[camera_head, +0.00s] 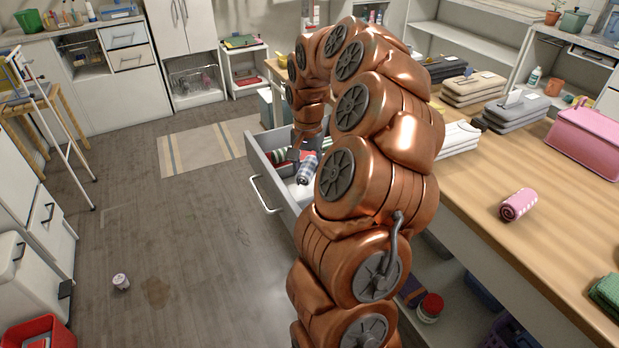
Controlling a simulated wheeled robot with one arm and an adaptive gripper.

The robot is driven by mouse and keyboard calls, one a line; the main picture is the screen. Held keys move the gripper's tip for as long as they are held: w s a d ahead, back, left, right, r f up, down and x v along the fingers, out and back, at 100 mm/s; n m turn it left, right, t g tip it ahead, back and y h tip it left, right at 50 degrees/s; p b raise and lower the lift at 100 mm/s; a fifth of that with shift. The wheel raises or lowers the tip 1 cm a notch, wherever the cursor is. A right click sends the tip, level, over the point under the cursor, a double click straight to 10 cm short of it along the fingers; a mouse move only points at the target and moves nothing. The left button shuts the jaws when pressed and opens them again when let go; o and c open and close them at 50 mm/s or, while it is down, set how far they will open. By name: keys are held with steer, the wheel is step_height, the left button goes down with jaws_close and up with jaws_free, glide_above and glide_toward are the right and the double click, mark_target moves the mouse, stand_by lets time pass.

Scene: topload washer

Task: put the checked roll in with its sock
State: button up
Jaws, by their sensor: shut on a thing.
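The checked roll (307,169), grey and white, is at the tip of my gripper (305,152), which is shut on it over the open drawer (262,168). I cannot tell whether the roll touches anything in the drawer. My arm hides the drawer's right side. I cannot make out a matching checked sock.
A pink roll (517,205) lies on the wooden counter (475,190), near a pink box (588,140) and folded cloth stacks (475,88). A small pale roll (121,282) lies on the floor at left. The floor before the drawer is clear.

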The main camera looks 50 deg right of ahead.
mark_target(308, 164)
steer(key=shift+f, duration=1.95)
steer(key=shift+f, duration=0.15)
steer(key=o, duration=1)
steer(key=shift+c, duration=0.2)
step_height(308, 164, up, 11)
steer(key=shift+d+f+b, duration=0.1)
steer(key=shift+f+b, duration=0.1)
steer(key=shift+b, duration=0.15)
steer(key=shift+r, duration=0.9)
